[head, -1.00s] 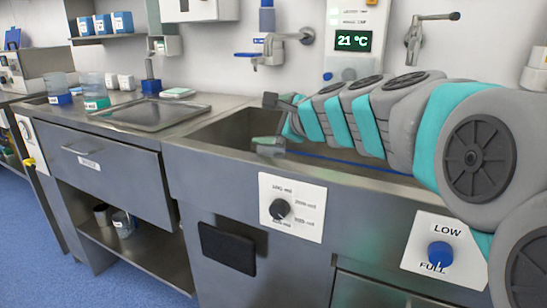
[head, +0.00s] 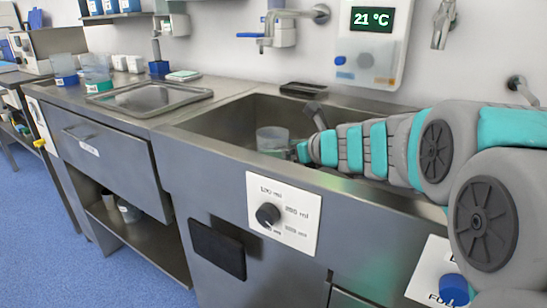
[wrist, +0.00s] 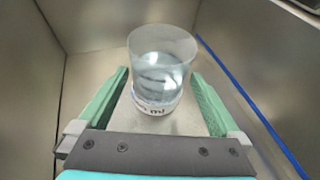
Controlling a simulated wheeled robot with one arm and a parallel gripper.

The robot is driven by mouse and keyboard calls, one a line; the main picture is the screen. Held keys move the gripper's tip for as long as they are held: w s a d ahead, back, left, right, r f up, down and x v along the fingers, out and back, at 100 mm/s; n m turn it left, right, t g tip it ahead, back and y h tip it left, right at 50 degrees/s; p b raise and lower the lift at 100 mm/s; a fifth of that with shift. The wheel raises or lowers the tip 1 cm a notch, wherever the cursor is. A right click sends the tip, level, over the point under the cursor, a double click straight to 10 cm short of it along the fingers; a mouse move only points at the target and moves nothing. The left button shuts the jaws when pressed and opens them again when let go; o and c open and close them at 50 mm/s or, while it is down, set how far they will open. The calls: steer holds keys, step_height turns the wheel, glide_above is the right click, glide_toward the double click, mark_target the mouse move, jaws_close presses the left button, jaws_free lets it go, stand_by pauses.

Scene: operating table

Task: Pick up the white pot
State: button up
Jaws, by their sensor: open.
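A clear beaker (head: 272,139) with a white "ml" label stands in the sink. In the wrist view the beaker (wrist: 160,70) is upright between the green fingers of my gripper (wrist: 160,78). The fingers are open, one on each side of it, and I cannot tell whether either touches it. In the head view my gripper (head: 303,150) is low in the sink beside the beaker, its fingers mostly hidden. Two small white pots (head: 128,63) stand on the counter at the back left, far from my gripper. I cannot tell which thing the task's white pot is.
The sink (head: 192,124) has steel walls around my gripper, and a blue line runs along its floor. A faucet (head: 290,18) hangs above its back edge. A flat metal tray (head: 155,97), labelled beakers (head: 97,70) and a blue holder (head: 158,68) are on the left counter.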

steer(key=shift+x, duration=1.15)
steer(key=c, duration=1.2)
steer(key=shift+r, duration=0.1)
